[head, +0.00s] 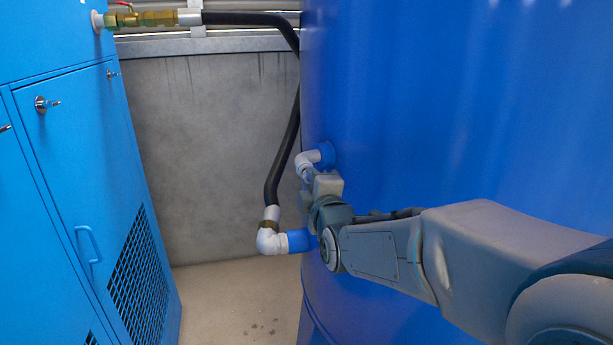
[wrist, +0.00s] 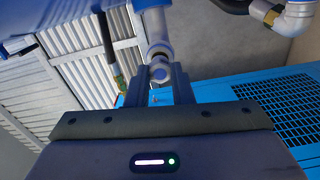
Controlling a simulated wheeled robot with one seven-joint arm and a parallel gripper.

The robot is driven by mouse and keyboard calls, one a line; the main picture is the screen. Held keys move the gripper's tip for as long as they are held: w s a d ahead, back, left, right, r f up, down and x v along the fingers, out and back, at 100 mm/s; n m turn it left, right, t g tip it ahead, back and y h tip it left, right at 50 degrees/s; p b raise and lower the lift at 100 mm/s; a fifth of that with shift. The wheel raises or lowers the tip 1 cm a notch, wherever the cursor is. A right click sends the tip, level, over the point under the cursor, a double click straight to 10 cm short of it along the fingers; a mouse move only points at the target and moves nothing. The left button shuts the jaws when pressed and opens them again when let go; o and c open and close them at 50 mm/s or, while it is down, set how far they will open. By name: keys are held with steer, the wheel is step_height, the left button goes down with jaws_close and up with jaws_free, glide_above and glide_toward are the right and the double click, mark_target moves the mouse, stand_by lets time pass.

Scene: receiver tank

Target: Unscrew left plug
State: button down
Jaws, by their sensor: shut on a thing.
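The left plug (wrist: 160,72) is a metal hex-shaped piece at the end of a light grey pipe, seen in the wrist view. My gripper (wrist: 163,80) is shut on it, with one dark finger on each side. In the head view my gripper (head: 312,180) reaches a white elbow pipe (head: 306,160) on the side of the blue tank (head: 450,100). The plug itself is hidden there behind my gripper and wrist.
A black hose (head: 283,150) runs down to a lower white elbow (head: 270,241) close to my wrist. A blue cabinet (head: 75,170) with a mesh panel stands at the left. The floor (head: 240,300) between cabinet and tank is clear.

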steer(key=shift+b+v, duration=1.2)
steer(key=shift+v, duration=1.5)
